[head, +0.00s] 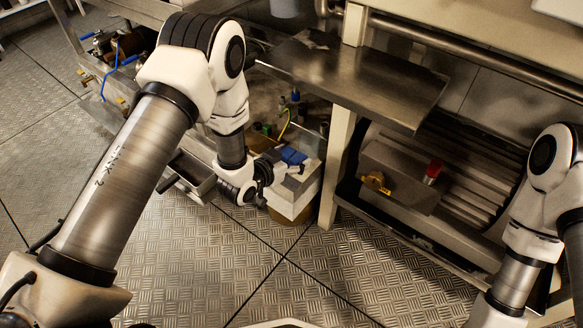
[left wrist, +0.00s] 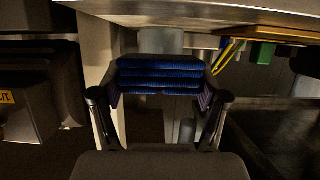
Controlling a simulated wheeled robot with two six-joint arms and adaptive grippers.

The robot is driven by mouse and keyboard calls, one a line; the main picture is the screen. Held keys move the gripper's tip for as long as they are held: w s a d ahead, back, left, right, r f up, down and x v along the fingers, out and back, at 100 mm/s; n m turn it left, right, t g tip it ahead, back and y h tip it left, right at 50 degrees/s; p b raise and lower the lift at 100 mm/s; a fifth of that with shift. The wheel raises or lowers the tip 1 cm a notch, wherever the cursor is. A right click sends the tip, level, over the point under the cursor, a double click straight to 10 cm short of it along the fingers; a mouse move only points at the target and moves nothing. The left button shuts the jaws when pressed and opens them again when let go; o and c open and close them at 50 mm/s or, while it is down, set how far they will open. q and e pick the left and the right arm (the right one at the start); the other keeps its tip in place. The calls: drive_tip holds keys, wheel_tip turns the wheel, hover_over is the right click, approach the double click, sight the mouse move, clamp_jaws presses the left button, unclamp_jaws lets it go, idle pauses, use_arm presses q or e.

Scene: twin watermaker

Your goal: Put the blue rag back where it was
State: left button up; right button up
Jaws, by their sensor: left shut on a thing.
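The blue rag (head: 293,156) shows in the head view at the tip of my left gripper (head: 284,170), just over a pale box-like block. In the left wrist view the rag (left wrist: 160,76) is a folded stack of several blue layers. The two fingers of my left gripper (left wrist: 160,100) stand at its left and right sides, shut on it. I cannot tell whether the rag touches the block below. My right arm is at the right edge of the head view, and its gripper is out of view.
The pale block (head: 291,203) stands beside a bench leg (head: 336,165). A metal shelf (head: 360,82) juts out above and to the right. A red-capped item (head: 433,171) and a yellow fitting (head: 376,182) are farther right. The patterned floor (head: 270,285) in front is clear.

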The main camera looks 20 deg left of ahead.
use_arm(q)
wheel_tip(320, 180, down, 3)
drive_tip(key=shift+a+f+b, duration=0.1)
drive_tip(key=shift+b, duration=0.25)
drive_tip(key=shift+r, duration=0.2)
drive_tip(key=shift+f, duration=0.15)
drive_tip(key=o, duration=1.2)
drive_tip(key=shift+c, duration=0.2)
use_arm(e)
drive_tip(key=shift+f, duration=0.9)
